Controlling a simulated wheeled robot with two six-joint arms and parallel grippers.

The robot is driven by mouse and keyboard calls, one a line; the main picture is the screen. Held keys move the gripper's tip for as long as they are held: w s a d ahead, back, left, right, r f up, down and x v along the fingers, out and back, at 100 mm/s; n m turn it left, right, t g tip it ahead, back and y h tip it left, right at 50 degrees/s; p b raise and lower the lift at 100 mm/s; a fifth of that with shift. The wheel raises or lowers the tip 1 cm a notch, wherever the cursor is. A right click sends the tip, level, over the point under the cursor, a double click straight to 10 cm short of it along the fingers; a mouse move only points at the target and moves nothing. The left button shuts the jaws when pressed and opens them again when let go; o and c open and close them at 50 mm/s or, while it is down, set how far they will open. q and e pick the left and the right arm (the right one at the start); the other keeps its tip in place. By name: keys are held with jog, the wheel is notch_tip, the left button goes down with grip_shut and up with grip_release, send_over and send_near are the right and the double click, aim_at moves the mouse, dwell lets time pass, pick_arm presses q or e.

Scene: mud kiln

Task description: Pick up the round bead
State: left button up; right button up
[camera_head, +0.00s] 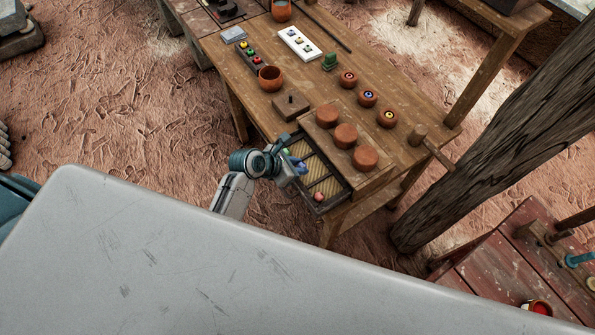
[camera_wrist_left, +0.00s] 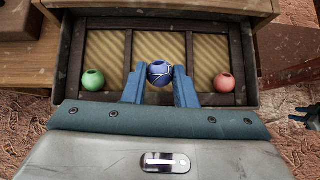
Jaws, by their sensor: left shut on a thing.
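A drawer (camera_head: 337,204) stands open at the front of the wooden table, split into three compartments lined with woven yellow matting. My left gripper (camera_wrist_left: 159,75) reaches into it and is shut on a blue round bead (camera_wrist_left: 158,82) with pale lines, at the middle compartment. The bead sits between the two blue fingers; I cannot tell whether it is clear of the drawer floor. A green bead (camera_wrist_left: 93,80) with a dark hole lies in the left compartment. A red bead (camera_wrist_left: 224,83) with a hole lies in the right one; it also shows in the head view (camera_head: 318,196).
On the table (camera_head: 375,75) are several clay cups, one brown cup (camera_head: 270,78), a white tray (camera_head: 299,43), a dark tray of coloured pieces and a wooden block (camera_head: 291,106). A thick post (camera_head: 490,130) stands to the right. A reddish table (camera_head: 495,270) is at lower right.

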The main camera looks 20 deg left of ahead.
pick_arm(q)
jog(key=s+a+r+b, duration=0.1)
jog(key=s+a+b, duration=0.3)
jog(key=s, duration=1.1)
jog(key=shift+a+r, duration=0.15)
jog(key=shift+a, duration=0.4)
